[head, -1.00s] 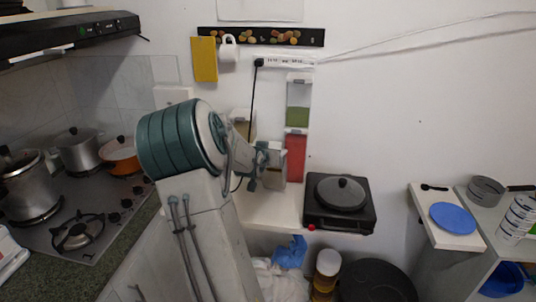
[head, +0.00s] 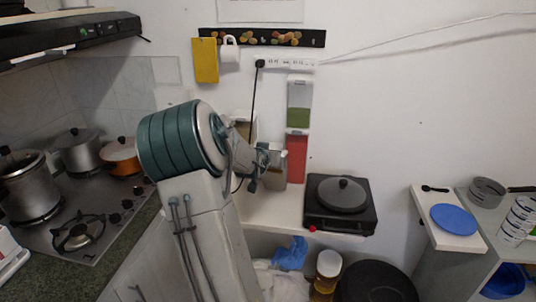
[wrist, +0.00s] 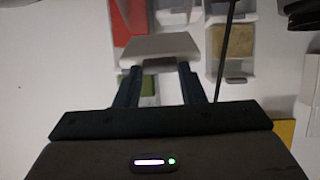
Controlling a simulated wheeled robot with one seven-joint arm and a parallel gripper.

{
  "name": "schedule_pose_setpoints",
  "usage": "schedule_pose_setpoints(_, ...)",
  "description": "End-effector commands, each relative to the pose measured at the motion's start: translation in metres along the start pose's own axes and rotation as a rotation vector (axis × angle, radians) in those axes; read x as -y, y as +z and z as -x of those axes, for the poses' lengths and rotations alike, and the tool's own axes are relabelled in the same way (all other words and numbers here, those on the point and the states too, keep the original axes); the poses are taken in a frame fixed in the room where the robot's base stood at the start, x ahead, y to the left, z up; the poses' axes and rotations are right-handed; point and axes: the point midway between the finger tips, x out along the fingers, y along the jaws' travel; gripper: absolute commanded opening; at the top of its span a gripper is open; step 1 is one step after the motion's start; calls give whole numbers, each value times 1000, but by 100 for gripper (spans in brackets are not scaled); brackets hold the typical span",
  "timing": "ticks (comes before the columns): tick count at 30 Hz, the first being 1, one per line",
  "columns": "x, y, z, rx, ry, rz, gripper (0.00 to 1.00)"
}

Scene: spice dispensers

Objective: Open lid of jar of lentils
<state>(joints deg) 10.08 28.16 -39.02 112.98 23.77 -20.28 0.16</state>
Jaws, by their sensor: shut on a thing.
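Several wall-mounted dispensers hang beside the counter: one with green contents (head: 298,103), a red one (head: 296,158) below it, and a pale one with brownish contents (head: 277,172) to its left. I cannot read which holds lentils. My gripper (head: 264,166) is at the upper part of the pale dispenser, partly hidden by my forearm. In the wrist view my gripper (wrist: 158,78) has its two dark fingers shut on the sides of a white lid (wrist: 160,47). The red (wrist: 128,22) and green (wrist: 149,86) dispensers show beyond it. How far the lid is raised is not clear.
Another dispenser with tan contents (wrist: 237,40) is close beside my gripper, and a black cable (head: 252,105) hangs nearby. A hot plate with a lidded pan (head: 340,195) stands right of the dispensers. A stove with pots (head: 80,150) is at left. The right wall is clear.

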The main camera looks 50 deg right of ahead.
Motion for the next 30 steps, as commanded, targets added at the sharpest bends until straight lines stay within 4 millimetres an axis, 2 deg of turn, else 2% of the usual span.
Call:
schedule_pose_setpoints(3,0,-2,0,-3,0,-1,23)
schedule_pose_setpoints(4,0,-1,0,-3,0,-1,42)
schedule_pose_setpoints(6,0,-1,0,-3,-1,-1,58)
schedule_pose_setpoints(18,1,-1,6,-2,-2,0,58)
schedule_pose_setpoints(30,2,0,57,0,-5,-1,58)
